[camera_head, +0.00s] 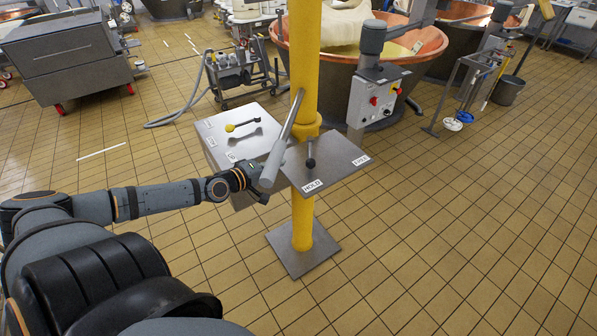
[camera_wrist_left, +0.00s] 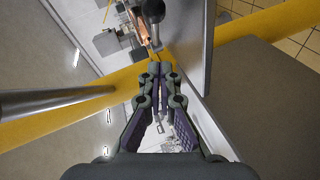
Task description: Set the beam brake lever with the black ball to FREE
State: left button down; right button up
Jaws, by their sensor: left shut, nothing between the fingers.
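The beam brake lever has a black ball (camera_head: 310,163) on a thin stem above a grey plate (camera_head: 340,165) on the yellow post. The plate carries a HOLD label (camera_head: 312,186) at its front left and a FREE label (camera_head: 361,160) at its right. The ball is on the HOLD side. My left gripper (camera_head: 262,172) is left of the plate, partly hidden behind a grey bar. In the wrist view its fingers (camera_wrist_left: 160,72) are shut and empty, with the black ball (camera_wrist_left: 152,10) beyond the tips, apart from them. My right gripper is not in view.
A slanting grey bar (camera_head: 286,130) crosses in front of the yellow post (camera_head: 304,60), close to my left gripper. A grey box (camera_head: 222,135) left of the post carries a yellow-ball lever (camera_head: 230,128). A switch box (camera_head: 375,98) and copper vat stand behind.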

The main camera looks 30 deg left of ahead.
aim_at(310, 155)
pick_arm(q)
jog(key=w+d+p, duration=0.2)
jog(key=w+p, duration=0.1)
jog(key=w+d+p, duration=0.1)
jog(key=p, duration=0.1)
jog(key=shift+w+f, duration=0.25)
jog(key=shift+f, duration=0.15)
jog(key=shift+w+d+f, duration=0.35)
jog(key=shift+d+f, duration=0.2)
jog(key=shift+d, duration=0.05)
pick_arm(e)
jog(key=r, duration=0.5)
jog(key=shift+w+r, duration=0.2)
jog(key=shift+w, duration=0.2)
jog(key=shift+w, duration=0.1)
